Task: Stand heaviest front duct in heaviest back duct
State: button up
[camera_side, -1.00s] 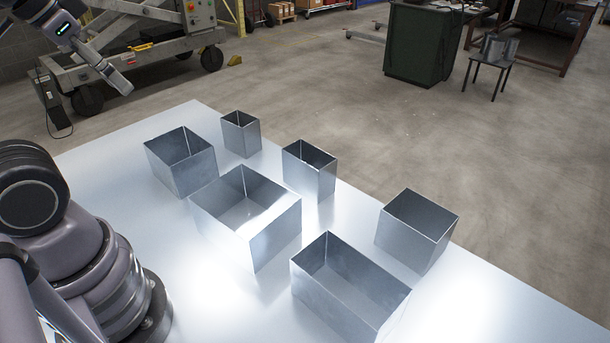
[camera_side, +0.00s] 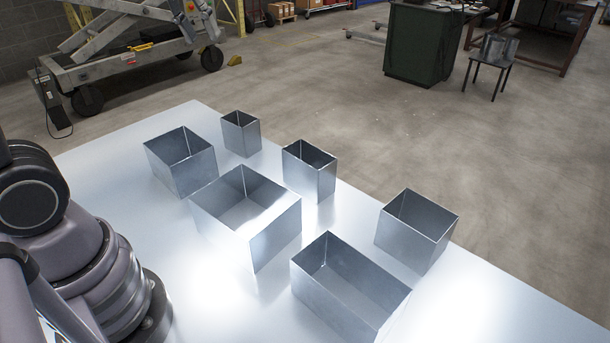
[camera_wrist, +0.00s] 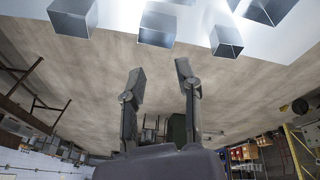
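Six open-topped sheet-metal ducts stand apart on the table in two rows. In the side view, the row nearer my base holds a medium duct (camera_side: 195,173), a wide square duct (camera_side: 275,232) and a long rectangular duct (camera_side: 335,303). The row farther from my base holds a small duct (camera_side: 248,138), a slightly larger one (camera_side: 318,181) and the largest of that row (camera_side: 402,239). Weights cannot be seen. My gripper (camera_wrist: 158,76) is open and empty in the wrist view, apart from the ducts; it is outside the side view.
The pale, glossy table (camera_side: 500,300) has free room at the lower right and around the ducts. Concrete floor (camera_side: 420,140) lies beyond its edge.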

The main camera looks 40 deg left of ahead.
jog(key=w+f+n+g, duration=0.1)
jog(key=w+f+n, duration=0.25)
jog(key=w, duration=0.55)
jog(key=w+f+n+g, duration=0.1)
jog(key=w+f+n, duration=0.3)
jog(key=w, duration=0.5)
jog(key=w+f+n, duration=0.1)
jog(key=w+f, duration=0.2)
jog(key=f, duration=0.3)
jog(key=w+f+n+g, duration=0.1)
jog(key=w+f+n, duration=0.1)
jog(key=f, duration=0.4)
jog(key=w+f+n+g, duration=0.1)
jog(key=w+f+n, duration=0.1)
jog(key=w+f, duration=0.3)
jog(key=shift+w+a+f, duration=0.1)
jog(key=shift+a+f, duration=0.3)
jog(key=shift+f, duration=0.25)
notch_tip(320, 180, down, 9)
jog(key=shift+f, duration=0.1)
grip_shut()
